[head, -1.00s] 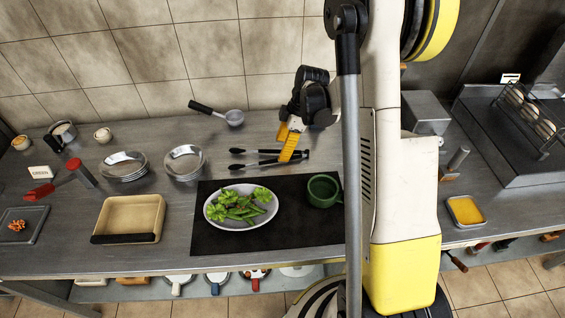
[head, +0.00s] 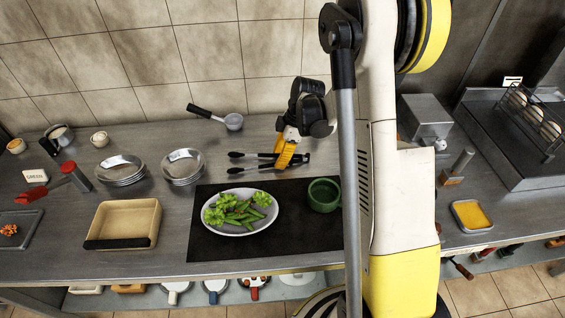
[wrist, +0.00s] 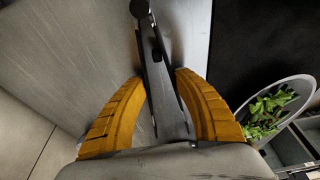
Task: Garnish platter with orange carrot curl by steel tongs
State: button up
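The steel tongs (head: 262,162) lie on the counter behind the dark mat, black tips to the left. In the wrist view the tongs (wrist: 158,75) run between my two yellow fingers. My gripper (head: 284,160) is over the tongs' right half with fingers pointing down. My gripper (wrist: 160,100) is open, with a gap on each side of the tongs. The oval platter (head: 265,222) with green leaves and pods is on the mat; it also shows in the wrist view (wrist: 290,85). Orange carrot curls (head: 9,230) lie on a grey tray (head: 30,222) at the far left.
A green mug (head: 323,195) stands on the mat (head: 215,247), right of the platter. A tan pan (head: 125,220), stacked metal bowls (head: 183,165) and a ladle (head: 232,121) stand around. A red-handled tool (head: 32,193) lies near the carrot tray.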

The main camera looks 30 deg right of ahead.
grip_shut()
notch_tip(320, 180, up, 8)
jog(key=p, duration=0.5)
